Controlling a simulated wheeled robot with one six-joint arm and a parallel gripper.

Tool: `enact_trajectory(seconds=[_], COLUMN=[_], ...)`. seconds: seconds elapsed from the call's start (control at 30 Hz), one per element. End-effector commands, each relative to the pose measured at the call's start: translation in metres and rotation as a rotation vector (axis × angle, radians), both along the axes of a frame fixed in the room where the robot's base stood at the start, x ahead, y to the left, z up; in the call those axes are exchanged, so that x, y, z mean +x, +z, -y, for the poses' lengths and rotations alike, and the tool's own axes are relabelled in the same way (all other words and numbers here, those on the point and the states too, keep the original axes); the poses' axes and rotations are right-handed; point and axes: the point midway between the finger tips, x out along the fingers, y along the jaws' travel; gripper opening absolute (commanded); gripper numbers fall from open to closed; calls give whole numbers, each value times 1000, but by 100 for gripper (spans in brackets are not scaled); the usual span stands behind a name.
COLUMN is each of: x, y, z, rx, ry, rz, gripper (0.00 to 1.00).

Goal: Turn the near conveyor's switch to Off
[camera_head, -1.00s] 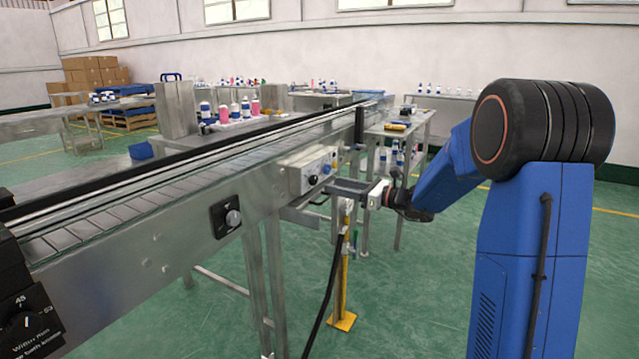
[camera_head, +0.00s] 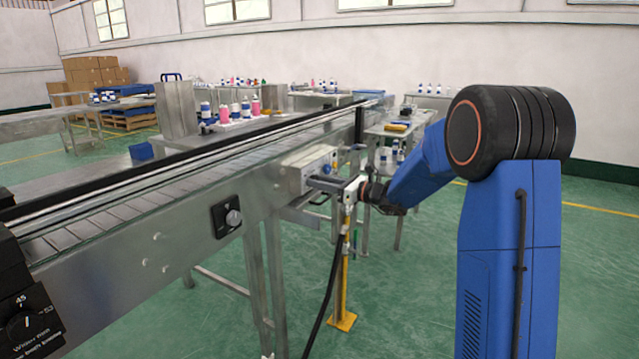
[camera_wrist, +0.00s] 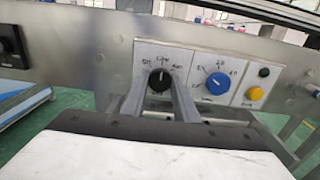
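The near conveyor (camera_head: 180,235) carries a light control box (camera_head: 296,180) on its side. In the wrist view the box's panel (camera_wrist: 197,65) has a black switch knob (camera_wrist: 159,80) with small labels around it, which I cannot read surely. The knob's white mark points roughly up. My gripper (camera_wrist: 160,88) has one finger on each side of this knob, apart, with a narrow gap showing at the sides, so it looks open around it. In the head view my gripper (camera_head: 325,184) is at the box's front and the black knob is hidden.
Right of the black knob are a blue dial (camera_wrist: 217,81), a yellow button (camera_wrist: 254,93) and a green button (camera_wrist: 263,72). A separate black-plated knob (camera_head: 227,216) is further left on the conveyor. A yellow post (camera_head: 343,285) with a black hose stands below my gripper.

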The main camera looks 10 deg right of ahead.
Motion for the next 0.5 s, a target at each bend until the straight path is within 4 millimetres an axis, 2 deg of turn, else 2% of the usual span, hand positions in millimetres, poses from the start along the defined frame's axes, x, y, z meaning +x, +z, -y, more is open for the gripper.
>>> enact_trajectory(seconds=[0.07,0.5], x=[0,0], y=[0,0], z=[0,0], rx=[0,-56], ry=[0,0], rz=[0,63], gripper=[5,5])
